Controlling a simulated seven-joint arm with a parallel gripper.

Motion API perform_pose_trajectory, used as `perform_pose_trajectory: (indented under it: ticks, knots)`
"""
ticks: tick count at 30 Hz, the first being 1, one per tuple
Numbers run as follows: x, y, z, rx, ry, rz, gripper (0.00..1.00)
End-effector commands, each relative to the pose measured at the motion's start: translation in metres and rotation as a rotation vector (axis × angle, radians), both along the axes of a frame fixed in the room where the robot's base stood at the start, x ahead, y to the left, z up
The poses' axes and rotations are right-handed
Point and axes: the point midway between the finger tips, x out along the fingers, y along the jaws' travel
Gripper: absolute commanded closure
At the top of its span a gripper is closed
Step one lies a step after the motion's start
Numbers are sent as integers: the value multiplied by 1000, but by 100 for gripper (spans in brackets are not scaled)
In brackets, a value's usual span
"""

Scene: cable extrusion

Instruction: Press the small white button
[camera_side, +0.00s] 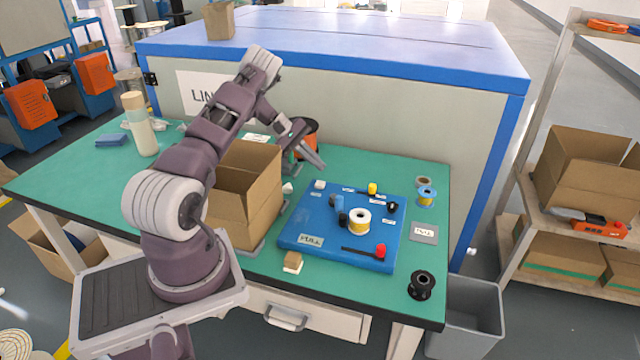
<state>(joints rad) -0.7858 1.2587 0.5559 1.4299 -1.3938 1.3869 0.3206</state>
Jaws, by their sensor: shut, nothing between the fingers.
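A blue panel board (300,228) lies on the green table. A small white piece (320,184), which looks like the white button, sits at the board's far left corner. My gripper (322,166) is shut and empty. It points down and to the right, and in the picture its tips are just above the white piece. They look apart from it, but the exact height gap is hard to judge from this one view.
The board also carries a yellow knob (372,188), a black knob (392,206), a yellow-and-white spool (359,218) and a red-ended lever (380,251). An open cardboard box (235,215) stands left of it. A black spool (422,285) is near the front right.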

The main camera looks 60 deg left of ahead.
Motion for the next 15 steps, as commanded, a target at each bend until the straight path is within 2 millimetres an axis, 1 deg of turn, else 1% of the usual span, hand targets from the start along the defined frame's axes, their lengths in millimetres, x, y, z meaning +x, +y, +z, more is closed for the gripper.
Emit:
perform_pose_trajectory:
  ticks: [3,6,9,15]
  knots:
    - [0,0,-15,-1,1,0,100]
    - [0,0,-23,-1,1,0,100]
    - [0,0,-28,-1,1,0,100]
    - [0,0,-30,-1,1,-1,100]
